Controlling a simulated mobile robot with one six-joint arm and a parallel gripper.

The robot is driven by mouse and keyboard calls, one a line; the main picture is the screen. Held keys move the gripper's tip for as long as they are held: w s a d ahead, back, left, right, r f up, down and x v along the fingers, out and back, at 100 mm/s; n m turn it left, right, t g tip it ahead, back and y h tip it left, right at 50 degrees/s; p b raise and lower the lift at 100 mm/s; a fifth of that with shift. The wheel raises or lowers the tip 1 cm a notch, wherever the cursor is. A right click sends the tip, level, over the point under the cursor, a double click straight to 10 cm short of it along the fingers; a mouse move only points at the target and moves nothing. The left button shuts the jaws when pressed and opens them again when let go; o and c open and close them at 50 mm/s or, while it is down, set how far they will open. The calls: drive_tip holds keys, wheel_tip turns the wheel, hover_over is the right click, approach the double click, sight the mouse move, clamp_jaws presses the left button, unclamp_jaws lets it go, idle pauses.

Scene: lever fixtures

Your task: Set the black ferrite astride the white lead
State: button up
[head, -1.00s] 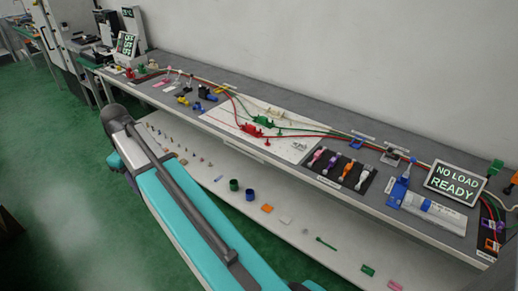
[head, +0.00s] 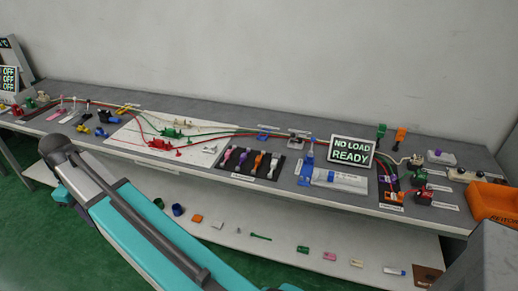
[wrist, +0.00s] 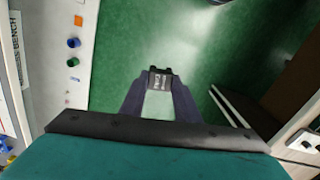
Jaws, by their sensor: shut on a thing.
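My gripper (wrist: 160,85) shows in the wrist view, its two dark fingers closed on a small black block, the black ferrite (wrist: 161,76), with a pale marking on it. The ferrite is held over green floor, away from the bench. In the head view my arm hides or leaves out of frame the gripper and ferrite. The white lead (head: 179,122), cream coloured, lies on the white board at the back of the bench, behind the green and red leads. Its full run is too fine to follow.
The grey bench (head: 80,93) runs along the wall. A white lower shelf (head: 135,178) holds small loose parts. A sign (head: 352,151) reads "NO LOAD READY". A black rack (head: 252,164) of coloured clips and an orange bin (head: 492,203) also stand there. Green floor is free in front.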

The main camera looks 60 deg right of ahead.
drive_tip(key=shift+w, duration=0.15)
drive_tip(key=shift+d, duration=0.15)
drive_tip(key=shift+d, duration=0.3)
drive_tip(key=s+d+m+p, duration=0.25)
drive_tip(key=d+m, duration=0.25)
drive_tip(key=d, duration=1)
drive_tip(key=s+d+m+p, duration=0.25)
drive_tip(key=d+m, duration=0.25)
drive_tip(key=d, duration=1)
drive_tip(key=s+d+m+p, duration=0.2)
drive_tip(key=s+d+m, duration=0.3)
drive_tip(key=s+d, duration=0.5)
drive_tip(key=s+d+f+m+p, duration=0.1)
drive_tip(key=s+d+m+p, duration=0.2)
drive_tip(key=s+d, duration=0.8)
drive_tip(key=d+m, duration=0.2)
drive_tip(key=d, duration=0.4)
drive_tip(key=shift+d+f, duration=0.15)
drive_tip(key=shift+d, duration=0.25)
